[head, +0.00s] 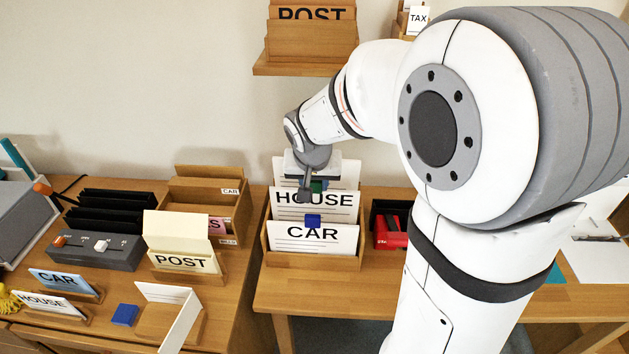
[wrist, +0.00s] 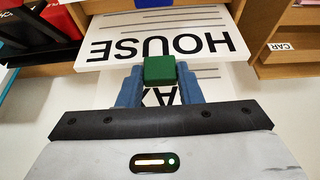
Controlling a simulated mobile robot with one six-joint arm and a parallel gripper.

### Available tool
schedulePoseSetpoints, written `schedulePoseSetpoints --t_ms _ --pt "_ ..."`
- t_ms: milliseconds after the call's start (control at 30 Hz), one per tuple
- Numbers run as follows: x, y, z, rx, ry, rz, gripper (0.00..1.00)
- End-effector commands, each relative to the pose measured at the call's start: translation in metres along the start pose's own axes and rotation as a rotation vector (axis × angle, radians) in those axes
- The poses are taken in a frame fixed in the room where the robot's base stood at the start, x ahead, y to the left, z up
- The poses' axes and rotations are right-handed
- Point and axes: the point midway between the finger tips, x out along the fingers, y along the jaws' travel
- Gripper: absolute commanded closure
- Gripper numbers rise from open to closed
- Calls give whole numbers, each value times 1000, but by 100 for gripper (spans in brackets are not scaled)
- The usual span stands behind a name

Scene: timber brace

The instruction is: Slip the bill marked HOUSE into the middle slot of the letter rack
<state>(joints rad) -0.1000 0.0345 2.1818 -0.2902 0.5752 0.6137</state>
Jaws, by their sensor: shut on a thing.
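The wooden letter rack (head: 312,261) stands on the table at the centre of the head view. The white HOUSE bill (head: 318,207) is upright behind a CAR bill (head: 313,238) with a blue tab, and in front of another white bill (head: 350,172). My gripper (head: 312,187) is above the rack, shut on the green tab (wrist: 160,70) at the HOUSE bill's top edge. In the wrist view the HOUSE bill (wrist: 158,46) appears upside down. Its lower edge is hidden behind the CAR bill, so I cannot tell how deep it sits.
A red and black item (head: 391,229) stands close right of the rack. A wooden holder labelled CAR (head: 230,190) and a cream POST card (head: 181,262) are to the left. A wall shelf (head: 305,68) with a POST box is above. Bare tabletop lies before the rack.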

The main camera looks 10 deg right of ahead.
Motion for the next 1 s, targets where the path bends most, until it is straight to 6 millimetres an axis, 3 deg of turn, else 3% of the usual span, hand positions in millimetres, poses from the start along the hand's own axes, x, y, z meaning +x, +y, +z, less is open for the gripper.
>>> schedulePoseSetpoints --t_ms 67,100,400,567,833,1000 --pt "-1 0 0 0 1 0 100" --pt "-1 0 0 0 1 0 67" --pt "0 0 0 0 1 0 43" --pt "0 0 0 0 0 0 43" --pt "0 1 0 2 0 1 21" --pt "0 1 0 1 0 1 21"
